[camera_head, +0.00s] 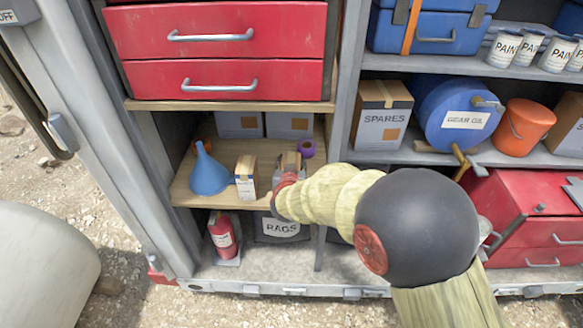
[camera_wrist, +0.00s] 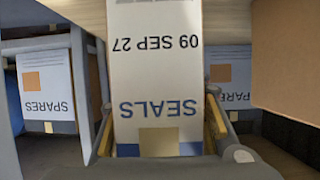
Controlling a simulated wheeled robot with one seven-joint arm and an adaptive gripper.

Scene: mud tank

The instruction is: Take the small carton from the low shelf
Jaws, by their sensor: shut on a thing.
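A small carton marked SEALS and 09 SEP 27 (camera_wrist: 155,75) fills the middle of the wrist view, its text upside down. My gripper (camera_wrist: 160,112) is shut on it, with one finger along each side. In the head view the carton (camera_head: 290,160) shows its tan top over the low wooden shelf (camera_head: 216,150), partly behind my arm. My gripper is largely hidden there. I cannot tell whether the carton still touches the shelf.
Another small carton (camera_head: 246,178) stands close on the left, with a blue funnel (camera_head: 208,172) beyond it. A purple tape roll (camera_head: 307,148) lies on the right. SPARES boxes (camera_wrist: 47,85) stand at the back. A divider (camera_head: 343,90) bounds the bay, with red drawers (camera_head: 215,45) above.

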